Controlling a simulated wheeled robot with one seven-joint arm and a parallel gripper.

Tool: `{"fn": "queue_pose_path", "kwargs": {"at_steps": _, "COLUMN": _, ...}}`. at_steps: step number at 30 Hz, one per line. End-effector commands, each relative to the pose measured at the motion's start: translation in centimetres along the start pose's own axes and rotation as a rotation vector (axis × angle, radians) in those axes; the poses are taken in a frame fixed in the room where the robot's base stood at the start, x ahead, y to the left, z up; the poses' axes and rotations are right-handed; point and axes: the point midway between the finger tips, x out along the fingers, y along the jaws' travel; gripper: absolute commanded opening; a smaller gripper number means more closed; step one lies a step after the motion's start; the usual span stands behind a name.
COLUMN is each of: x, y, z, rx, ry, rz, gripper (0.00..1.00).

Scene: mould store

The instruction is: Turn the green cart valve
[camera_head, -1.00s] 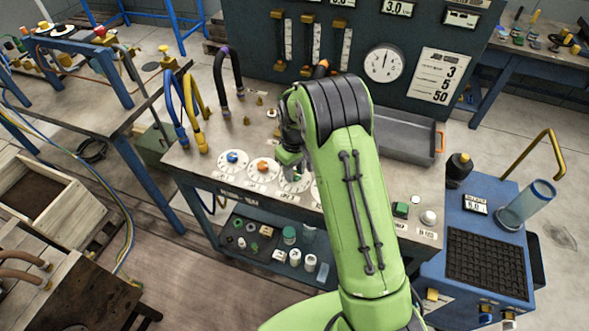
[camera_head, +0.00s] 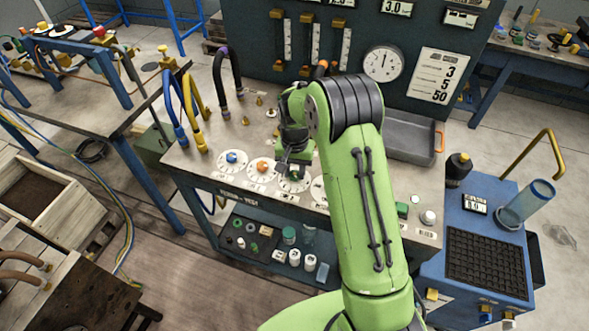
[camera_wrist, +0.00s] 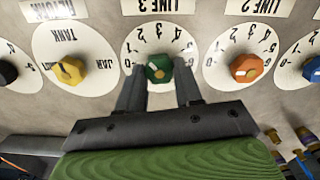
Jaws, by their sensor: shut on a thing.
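The green valve knob (camera_wrist: 159,69) sits on a white numbered dial marked LINE 3, in the middle of the wrist view. My gripper (camera_wrist: 160,80) has one dark finger on each side of the knob and is shut on it. In the head view my gripper (camera_head: 295,168) is down at the third dial (camera_head: 293,186) on the workbench's front edge. My arm and gripper partly hide the knob and dial there.
An orange knob (camera_wrist: 247,68) on the LINE 2 dial is close on the right in the wrist view. A yellow knob (camera_wrist: 70,71) on the TANK dial is on the left. Blue and yellow hoses (camera_head: 196,115) rise from the bench's left end.

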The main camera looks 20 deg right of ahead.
Motion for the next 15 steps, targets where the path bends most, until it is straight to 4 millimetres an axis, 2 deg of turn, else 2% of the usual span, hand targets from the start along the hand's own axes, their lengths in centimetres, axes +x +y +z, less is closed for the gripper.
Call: {"fn": "queue_pose_path", "kwargs": {"at_steps": 15, "x": -0.09, "y": 0.06, "z": -0.06, "rx": 0.444, "ry": 0.003, "rz": -0.003, "gripper": 0.04}}
